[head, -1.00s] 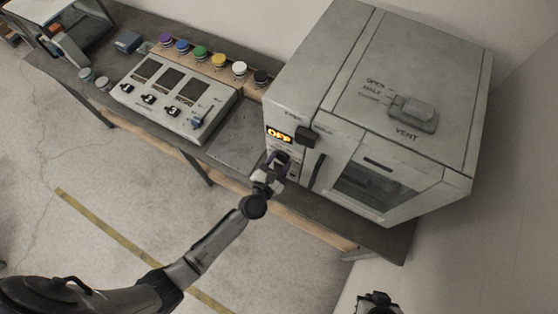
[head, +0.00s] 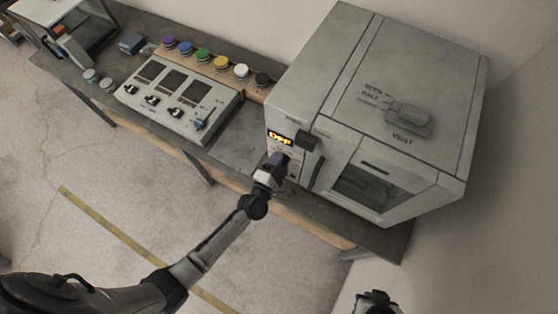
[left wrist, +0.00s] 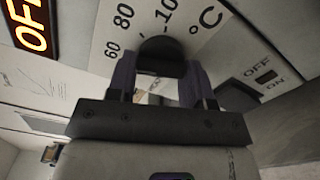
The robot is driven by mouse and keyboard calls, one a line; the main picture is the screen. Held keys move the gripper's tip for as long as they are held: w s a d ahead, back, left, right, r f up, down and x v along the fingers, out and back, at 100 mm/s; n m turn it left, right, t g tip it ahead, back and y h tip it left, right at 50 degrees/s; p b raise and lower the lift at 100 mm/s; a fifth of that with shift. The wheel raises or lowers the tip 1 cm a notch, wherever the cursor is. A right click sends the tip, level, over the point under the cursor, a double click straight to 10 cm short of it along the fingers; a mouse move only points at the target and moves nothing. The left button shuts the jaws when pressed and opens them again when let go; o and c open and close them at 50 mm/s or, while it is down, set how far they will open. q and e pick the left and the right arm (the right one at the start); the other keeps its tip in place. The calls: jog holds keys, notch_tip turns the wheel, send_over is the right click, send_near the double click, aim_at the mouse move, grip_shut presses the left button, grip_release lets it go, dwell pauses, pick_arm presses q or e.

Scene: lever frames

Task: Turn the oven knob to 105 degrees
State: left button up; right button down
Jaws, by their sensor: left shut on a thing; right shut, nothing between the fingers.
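The oven (head: 335,130) stands at the right end of the bench. Its dark round knob (left wrist: 160,57) shows in the left wrist view, on a white dial plate (left wrist: 103,45) marked 60, 80, a partly hidden number starting with 10, and °C. My left gripper (head: 277,162) is at the oven's front panel. In the left wrist view its purple fingers (left wrist: 158,78) are shut on the knob, one on each side. The knob's pointer cannot be made out. The oven display (head: 281,138) glows and reads OFF. My right gripper (head: 376,301) is shut and empty at the bottom edge, away from the oven.
An OFF/ON switch (left wrist: 266,77) sits beside the dial. The oven door has a dark handle (head: 318,171), close to my left gripper. A vent slider (head: 409,117) is on top. A control panel (head: 178,100) and several coloured buttons stand left on the bench.

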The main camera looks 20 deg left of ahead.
pick_arm(q)
jog(key=m+p, duration=0.1)
jog(key=m, duration=0.4)
jog(key=m+p, duration=0.2)
jog(key=m, duration=0.4)
jog(key=m+p, duration=0.2)
jog(key=m, duration=0.4)
jog(key=shift+d+r, duration=0.2)
jog(key=shift+r, duration=0.2)
dwell(0.3)
jog(key=o, duration=0.9)
jog(key=shift+s, duration=0.15)
